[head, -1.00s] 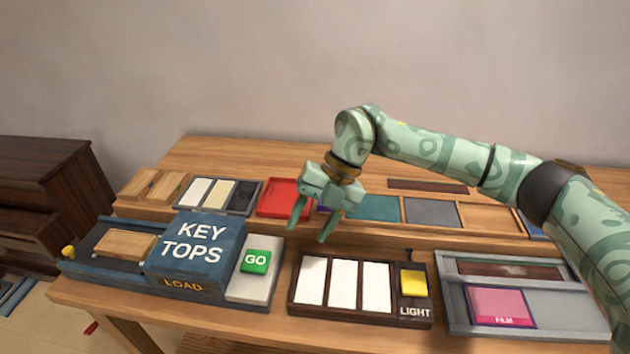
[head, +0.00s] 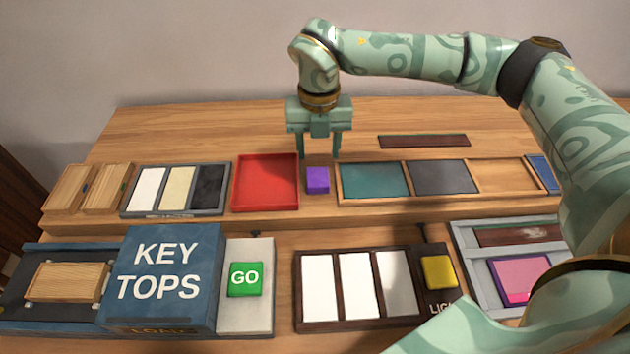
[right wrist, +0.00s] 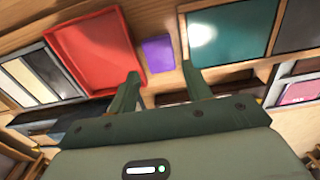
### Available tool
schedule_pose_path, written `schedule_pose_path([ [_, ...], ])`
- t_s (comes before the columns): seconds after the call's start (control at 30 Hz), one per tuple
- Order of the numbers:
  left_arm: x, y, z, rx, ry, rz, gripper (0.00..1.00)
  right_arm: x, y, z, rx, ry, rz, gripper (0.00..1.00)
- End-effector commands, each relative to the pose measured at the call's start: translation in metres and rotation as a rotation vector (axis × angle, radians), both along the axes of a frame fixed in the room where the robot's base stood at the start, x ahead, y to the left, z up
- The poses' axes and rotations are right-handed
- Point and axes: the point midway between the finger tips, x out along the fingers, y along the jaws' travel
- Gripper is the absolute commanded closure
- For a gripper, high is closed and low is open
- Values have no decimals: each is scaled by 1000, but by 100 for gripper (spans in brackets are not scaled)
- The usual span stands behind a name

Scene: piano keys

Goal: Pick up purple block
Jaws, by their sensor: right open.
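The purple block (head: 317,180) is a small cube on the wooden table, in the gap between the red tray and the teal panel. My right gripper (head: 319,157) is open with its fingers pointing down, just above and behind the block in the head view. In the right wrist view the purple block (right wrist: 158,54) lies beyond the two spread fingertips (right wrist: 160,75), apart from them and roughly in line with the space between them. Nothing is between the fingers. My left gripper does not show.
The red tray (head: 265,203) stands close at the block's left, and the teal panel (head: 374,180) close at its right. In front are the KEY TOPS box (head: 165,270), the green GO button (head: 245,279) and the LIGHT panel (head: 347,328). The table behind is mostly clear.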

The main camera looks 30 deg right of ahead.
Motion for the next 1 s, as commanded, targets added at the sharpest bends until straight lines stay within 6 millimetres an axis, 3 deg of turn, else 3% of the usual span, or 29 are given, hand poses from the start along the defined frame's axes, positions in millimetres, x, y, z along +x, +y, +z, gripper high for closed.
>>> schedule_pose_path([
  [0.03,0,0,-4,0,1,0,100,0,0,-10,0,2,1,51],
  [0.27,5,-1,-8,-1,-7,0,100,0,1,-24,1,0,1,51],
  [0.53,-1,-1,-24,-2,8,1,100,-3,3,-67,1,4,0,51],
  [0.77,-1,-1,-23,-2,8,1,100,-2,3,-70,0,-1,1,51],
  [0.8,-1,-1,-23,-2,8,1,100,-2,3,-69,0,-1,1,54],
  [0.9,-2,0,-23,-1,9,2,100,-2,3,-69,0,-1,1,80],
  [1.0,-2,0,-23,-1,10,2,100,-2,3,-69,0,-1,1,80],
])
